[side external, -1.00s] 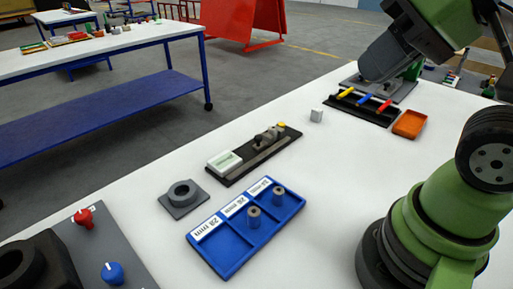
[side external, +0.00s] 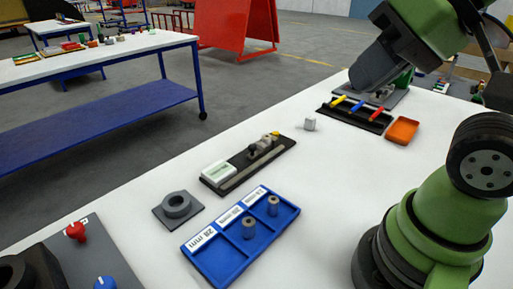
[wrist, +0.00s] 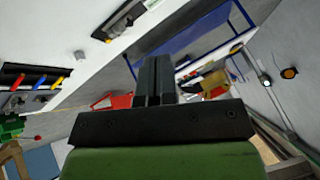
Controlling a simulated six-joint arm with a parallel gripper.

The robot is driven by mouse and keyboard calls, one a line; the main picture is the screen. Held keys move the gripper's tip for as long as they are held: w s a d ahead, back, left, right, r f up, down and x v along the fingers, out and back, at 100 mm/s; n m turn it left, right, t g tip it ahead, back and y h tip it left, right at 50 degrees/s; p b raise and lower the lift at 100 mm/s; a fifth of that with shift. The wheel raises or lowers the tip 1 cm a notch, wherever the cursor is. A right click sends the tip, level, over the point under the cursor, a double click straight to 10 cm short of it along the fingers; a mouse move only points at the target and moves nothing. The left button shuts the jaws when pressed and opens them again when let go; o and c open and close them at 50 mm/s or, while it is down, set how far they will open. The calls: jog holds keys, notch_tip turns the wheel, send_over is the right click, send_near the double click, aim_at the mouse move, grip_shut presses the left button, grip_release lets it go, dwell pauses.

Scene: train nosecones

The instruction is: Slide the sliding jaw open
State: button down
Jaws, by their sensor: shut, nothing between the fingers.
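A black gauge base (side external: 276,152) lies on the white table in the side view, left of the pen tray. It carries a white display box (side external: 217,174), a grey rail and small grey jaw blocks (side external: 257,149) with a yellow knob. Which block slides, and any gap between the jaws, is too small to tell. What looks like the same gauge (wrist: 128,14) shows at the top of the wrist view. My gripper (wrist: 154,60) is shut and empty, its two dark fingers side by side. It is apart from the gauge; its fingertips cannot be made out in the side view.
A blue sorting tray (side external: 218,262) with two grey cylinders and a grey ring block (side external: 177,205) stand nearer the camera. A white cube (side external: 310,124), a black pen tray (side external: 341,118) and an orange tray (side external: 402,131) lie beyond the gauge. Bare table lies right of the gauge.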

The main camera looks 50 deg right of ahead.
jog(key=c, duration=1.4)
grip_release()
jog(key=shift+w, duration=0.15)
jog(key=o, duration=0.4)
jog(key=shift+m+g+h, duration=0.6)
jog(key=shift+m+h, duration=0.1)
jog(key=shift+m, duration=0.1)
jog(key=w, duration=0.1)
jog(key=w+d, duration=0.1)
jog(key=w, duration=0.3)
jog(key=shift+w+d, duration=0.1)
jog(key=shift+d, duration=0.3)
jog(key=shift+o, duration=0.2)
jog(key=m+g+h, duration=0.3)
jog(key=h, duration=0.1)
send_over(252, 145)
jog(key=s+a, duration=0.3)
notch_tip(252, 145, down, 18)
jog(key=x, duration=1)
jog(key=shift+a+f, duration=0.15)
jog(key=shift+f, duration=0.1)
